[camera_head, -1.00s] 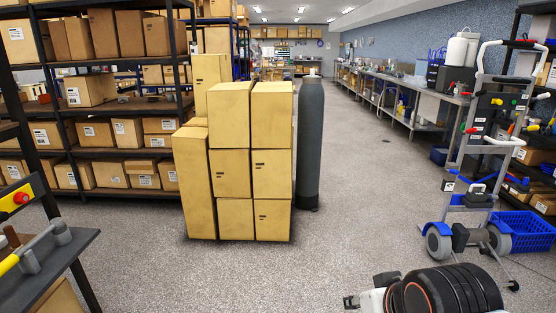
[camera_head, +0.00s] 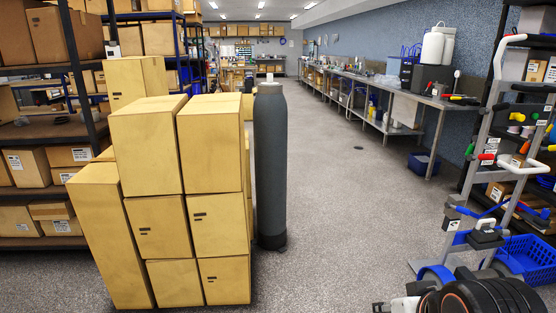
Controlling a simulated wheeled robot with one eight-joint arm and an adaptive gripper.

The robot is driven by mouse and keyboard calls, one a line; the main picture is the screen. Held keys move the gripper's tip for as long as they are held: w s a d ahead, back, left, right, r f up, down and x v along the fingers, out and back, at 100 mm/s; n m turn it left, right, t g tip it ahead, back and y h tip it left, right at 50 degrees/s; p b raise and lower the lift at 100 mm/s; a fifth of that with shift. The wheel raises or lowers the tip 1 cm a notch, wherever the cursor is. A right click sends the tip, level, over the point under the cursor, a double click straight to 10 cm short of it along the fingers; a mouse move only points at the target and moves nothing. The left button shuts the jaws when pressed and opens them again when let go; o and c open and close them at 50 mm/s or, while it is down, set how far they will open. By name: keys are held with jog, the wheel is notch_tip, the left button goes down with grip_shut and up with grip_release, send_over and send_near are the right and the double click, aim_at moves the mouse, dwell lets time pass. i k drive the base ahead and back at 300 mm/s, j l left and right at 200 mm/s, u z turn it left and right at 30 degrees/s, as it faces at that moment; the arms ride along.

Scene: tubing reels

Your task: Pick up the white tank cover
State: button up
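A small whitish cap (camera_head: 270,78) sits on top of a tall dark grey tank (camera_head: 270,165), just right of the stacked boxes. It is the only white cover that I make out on a tank, and it is small in the view. The tank stands upright on the floor, its left edge close to the boxes. Part of my own arm, black and white, shows at the bottom right edge. I cannot make out gripper fingers there. Nothing of mine touches the tank or its cap.
A stack of cardboard boxes (camera_head: 212,150) stands front left, partly beside the tank. A grey hand truck (camera_head: 490,190) and a blue basket (camera_head: 532,257) are at the right. A long workbench (camera_head: 400,95) lines the right wall. The floor right of the tank is clear.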

aim_at(269, 76)
jog(key=i+z, duration=0.15)
jog(key=i, duration=0.55)
jog(key=i+j+z, duration=0.1)
jog(key=i, duration=0.55)
jog(key=i+j+z, duration=0.15)
jog(key=i, duration=0.55)
